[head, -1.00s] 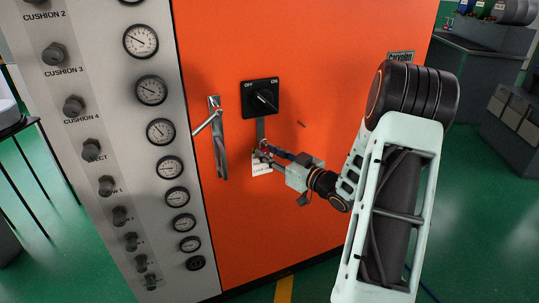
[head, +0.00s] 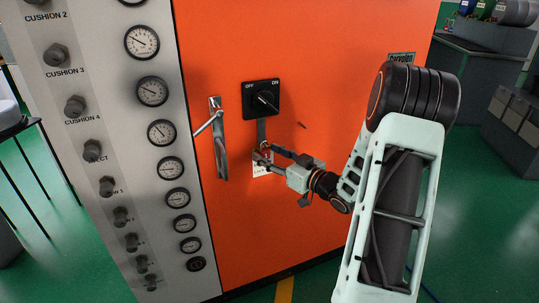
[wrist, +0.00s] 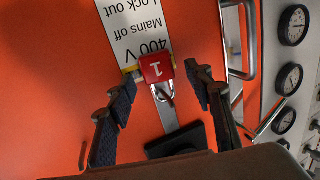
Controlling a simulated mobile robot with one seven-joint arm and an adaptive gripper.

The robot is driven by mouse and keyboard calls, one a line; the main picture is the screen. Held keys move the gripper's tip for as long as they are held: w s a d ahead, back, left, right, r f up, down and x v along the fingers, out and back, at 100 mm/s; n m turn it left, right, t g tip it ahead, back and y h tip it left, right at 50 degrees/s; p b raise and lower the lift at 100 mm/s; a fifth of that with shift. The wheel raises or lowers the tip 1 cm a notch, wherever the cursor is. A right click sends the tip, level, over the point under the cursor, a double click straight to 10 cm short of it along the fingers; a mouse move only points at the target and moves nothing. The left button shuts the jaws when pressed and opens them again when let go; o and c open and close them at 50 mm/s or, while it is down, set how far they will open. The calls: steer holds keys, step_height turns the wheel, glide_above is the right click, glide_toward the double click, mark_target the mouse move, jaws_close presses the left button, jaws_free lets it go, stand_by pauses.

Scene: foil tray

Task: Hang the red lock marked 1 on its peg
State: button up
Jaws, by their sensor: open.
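The red lock marked 1 (wrist: 157,68) shows in the wrist view between my two fingertips, with a gap visible on its right side. Its silver shackle (wrist: 164,92) lies over the end of a grey metal strip (head: 262,132) below the rotary switch; I cannot tell whether it is through the peg. My gripper (wrist: 163,86) is open around the lock. In the head view, my gripper (head: 267,155) is at the strip's lower end and mostly hides the lock. The peg itself is not clearly visible.
A white lockout tag (wrist: 132,28) lies behind the lock. The black OFF/ON switch (head: 262,99) is above. A metal door handle (head: 219,145) is close to the left. Gauges (head: 162,133) and knobs line the grey panel.

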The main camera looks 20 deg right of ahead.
steer(key=v, duration=1.2)
